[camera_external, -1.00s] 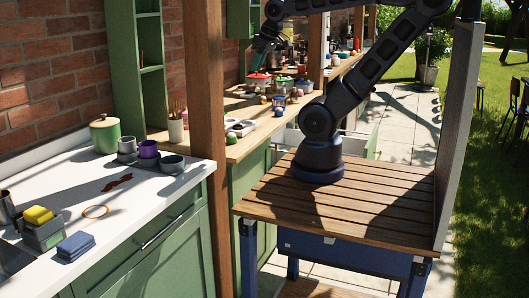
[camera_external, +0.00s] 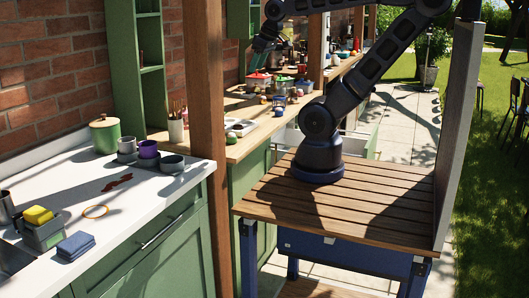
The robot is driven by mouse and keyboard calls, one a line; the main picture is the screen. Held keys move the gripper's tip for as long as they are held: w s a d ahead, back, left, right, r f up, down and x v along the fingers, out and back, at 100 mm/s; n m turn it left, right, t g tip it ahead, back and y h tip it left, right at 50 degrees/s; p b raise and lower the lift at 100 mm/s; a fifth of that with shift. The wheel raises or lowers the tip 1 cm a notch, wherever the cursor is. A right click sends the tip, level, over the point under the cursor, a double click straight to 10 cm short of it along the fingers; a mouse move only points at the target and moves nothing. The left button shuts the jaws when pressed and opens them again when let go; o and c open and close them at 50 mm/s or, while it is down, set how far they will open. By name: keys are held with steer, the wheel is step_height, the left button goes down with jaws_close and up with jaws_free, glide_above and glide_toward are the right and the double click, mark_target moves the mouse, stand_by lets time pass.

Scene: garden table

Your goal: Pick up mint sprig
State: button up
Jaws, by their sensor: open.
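I cannot make out the mint sprig in this view; it may be too small or hidden among the things on the far counter. My gripper (camera_external: 262,46) is small and distant, at the end of my arm, above the back part of the wooden counter (camera_external: 243,149). It is open, with nothing visible in it. It hangs above a pot with a red lid (camera_external: 258,79) and a green-lidded pot (camera_external: 281,81), apart from both.
Small jars and a white tray (camera_external: 240,127) crowd the wooden counter. A brown post (camera_external: 206,90) stands in front of it. The white worktop (camera_external: 140,210) holds several cups, a green canister (camera_external: 105,136) and sponges. My arm stands on a slatted table (camera_external: 380,200).

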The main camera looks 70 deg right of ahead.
steer(key=shift+w, duration=0.1)
steer(key=w+d+f+m+g+h, duration=0.15)
steer(key=w+d+m, duration=0.5)
steer(key=w, duration=0.65)
steer(key=w+d+f+m+g, duration=0.15)
steer(key=w+d+m, duration=0.25)
steer(key=w+d, duration=0.7)
steer(key=w+d+f+m+g+h, duration=0.15)
steer(key=w+d+f+m, duration=0.25)
steer(key=w+d+f, duration=0.6)
steer(key=w+d+f+m+g+h, duration=0.15)
steer(key=w+d+f+m, duration=0.4)
steer(key=d+f, duration=0.7)
steer(key=shift+n+t, duration=0.4)
steer(key=shift+t, duration=0.1)
steer(key=x, duration=0.6)
steer(key=d+x, duration=0.1)
steer(key=x, duration=0.2)
steer(key=shift+w+d+f, duration=0.15)
steer(key=shift+w+d, duration=0.05)
steer(key=shift+w, duration=0.15)
jaws_close()
